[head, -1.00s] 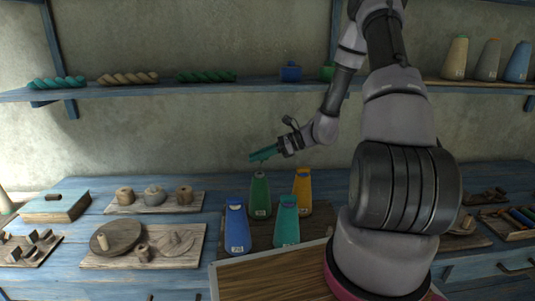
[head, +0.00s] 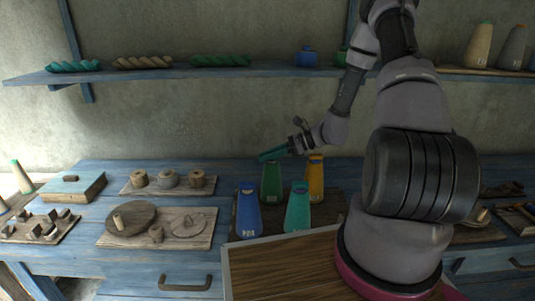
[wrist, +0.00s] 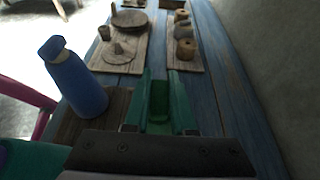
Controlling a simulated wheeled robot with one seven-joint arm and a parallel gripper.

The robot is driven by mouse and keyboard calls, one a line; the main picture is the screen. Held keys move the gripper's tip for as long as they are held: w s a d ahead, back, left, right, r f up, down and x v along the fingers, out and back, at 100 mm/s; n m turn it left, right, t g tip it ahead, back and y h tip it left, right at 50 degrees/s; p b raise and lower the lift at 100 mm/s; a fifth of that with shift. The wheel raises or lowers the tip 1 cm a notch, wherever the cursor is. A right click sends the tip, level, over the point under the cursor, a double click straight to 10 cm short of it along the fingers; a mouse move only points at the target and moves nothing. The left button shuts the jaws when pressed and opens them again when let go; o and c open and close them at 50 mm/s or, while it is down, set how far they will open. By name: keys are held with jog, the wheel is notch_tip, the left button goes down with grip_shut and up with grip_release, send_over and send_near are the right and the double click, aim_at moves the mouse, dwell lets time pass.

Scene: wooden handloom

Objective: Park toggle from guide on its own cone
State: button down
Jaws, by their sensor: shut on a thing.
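My gripper (head: 268,156) has green fingers and is shut on a small green piece, likely the toggle (wrist: 158,102), which shows between the fingers in the wrist view. In the head view the gripper points left, at the top of the dark green cone (head: 271,183); whether it touches cannot be told. That cone's tip is partly hidden. A blue cone (head: 248,212), a teal cone (head: 298,210) and a yellow cone (head: 316,182) stand upright around it. The blue cone also shows left of the gripper in the wrist view (wrist: 76,84).
Boards with wooden discs and spools (head: 168,182) lie left of the cones. A wooden box (head: 74,188) sits farther left. A shelf (head: 180,73) with yarn skeins runs above. A wooden panel (head: 285,262) is in front of the cones.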

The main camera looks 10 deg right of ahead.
jog(key=c, duration=0.7)
grip_release()
jog(key=shift+d, duration=0.15)
jog(key=v, duration=1)
jog(key=shift+s+d+r, duration=0.1)
jog(key=shift+d, duration=0.15)
jog(key=s+a+r+n+t+h, duration=0.1)
jog(key=s+r+n+h, duration=0.2)
jog(key=r, duration=0.7)
jog(key=s+r+n+t+h, duration=0.2)
jog(key=s+r+n+h, duration=0.2)
jog(key=s+r+n, duration=0.3)
jog(key=s+a+r+n+t+h, duration=0.1)
jog(key=s+r+n+h, duration=0.3)
jog(key=s+r, duration=0.6)
jog(key=shift+s+a+r+n+t, duration=0.15)
jog(key=shift+r+n, duration=0.35)
jog(key=shift+r, duration=0.4)
jog(key=shift+s+a+r+n+t, duration=0.15)
jog(key=shift+r+n, duration=0.35)
jog(key=shift+r, duration=0.4)
